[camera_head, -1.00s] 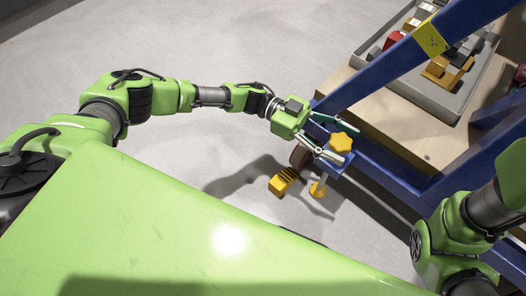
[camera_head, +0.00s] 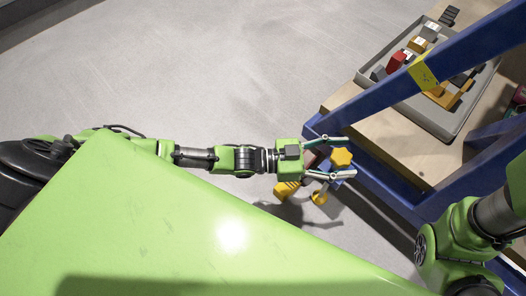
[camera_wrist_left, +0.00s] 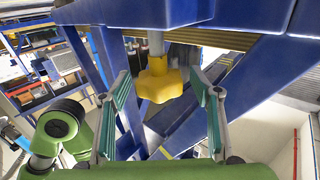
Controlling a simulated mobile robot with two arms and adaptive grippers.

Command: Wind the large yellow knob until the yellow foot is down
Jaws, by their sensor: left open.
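The large yellow knob (camera_head: 341,157) is star-shaped and sits at the corner of the blue frame. My left gripper (camera_head: 346,158) is open, its two fingers pointing at the knob from the left, one on each side. My right gripper is not in view.
A blue frame beam (camera_head: 385,98) rises diagonally to the right of the knob. A grey tray (camera_head: 437,118) with several coloured parts stands on the wooden table (camera_head: 394,140). A yellow block (camera_head: 286,190) shows below my left gripper. Open floor lies at the upper left.

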